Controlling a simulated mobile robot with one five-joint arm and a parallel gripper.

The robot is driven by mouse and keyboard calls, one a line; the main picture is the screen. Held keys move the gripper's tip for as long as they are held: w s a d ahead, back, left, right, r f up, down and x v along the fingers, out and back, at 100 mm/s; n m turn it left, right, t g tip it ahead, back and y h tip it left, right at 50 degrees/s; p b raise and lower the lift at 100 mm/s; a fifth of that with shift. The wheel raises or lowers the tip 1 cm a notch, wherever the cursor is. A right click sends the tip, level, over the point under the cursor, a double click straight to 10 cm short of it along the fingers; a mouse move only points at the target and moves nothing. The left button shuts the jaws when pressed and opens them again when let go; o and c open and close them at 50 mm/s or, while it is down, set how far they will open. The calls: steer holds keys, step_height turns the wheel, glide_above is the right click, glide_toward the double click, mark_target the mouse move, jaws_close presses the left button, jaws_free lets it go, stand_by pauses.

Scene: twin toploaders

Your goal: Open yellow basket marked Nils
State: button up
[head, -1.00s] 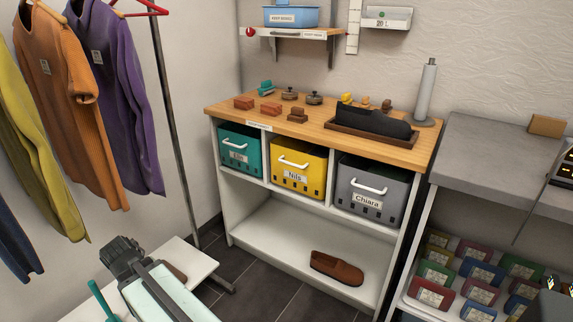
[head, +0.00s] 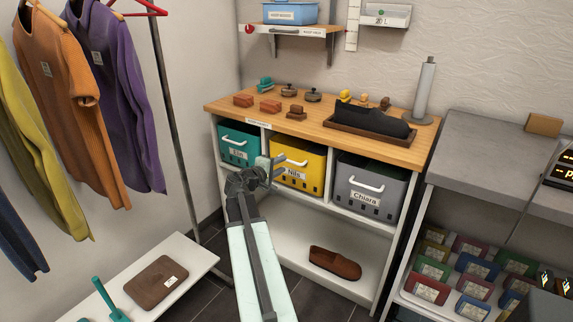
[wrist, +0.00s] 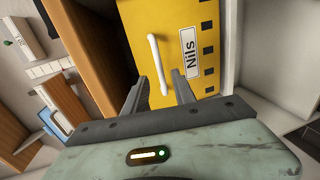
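The yellow basket marked Nils (head: 312,172) sits in the middle cubby of the white shelf unit, between a teal basket and a grey one. In the wrist view the yellow basket (wrist: 182,22) fills the upper middle, with its label turned sideways and its white bar handle (wrist: 156,58) clear. My gripper (head: 284,166) is in front of the basket's left part and hides some of its front and handle. In the wrist view my gripper (wrist: 158,88) is open, its two fingers on either side of the handle's lower end. I cannot tell whether they touch it.
The teal basket (head: 240,137) is left of the gripper and the grey basket marked Chiara (head: 365,207) is right. Brushes and a dark shoe stand on the wooden top (head: 232,107). A brown shoe (head: 335,263) lies on the lower shelf. A white bench (head: 183,262) is at left.

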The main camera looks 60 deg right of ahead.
steer(key=x, duration=0.4)
steer(key=shift+d+f+b, duration=0.15)
steer(key=shift+d+b, duration=0.2)
steer(key=shift+d, duration=0.05)
jaws_close()
steer(key=shift+a, duration=0.1)
stand_by(0.9)
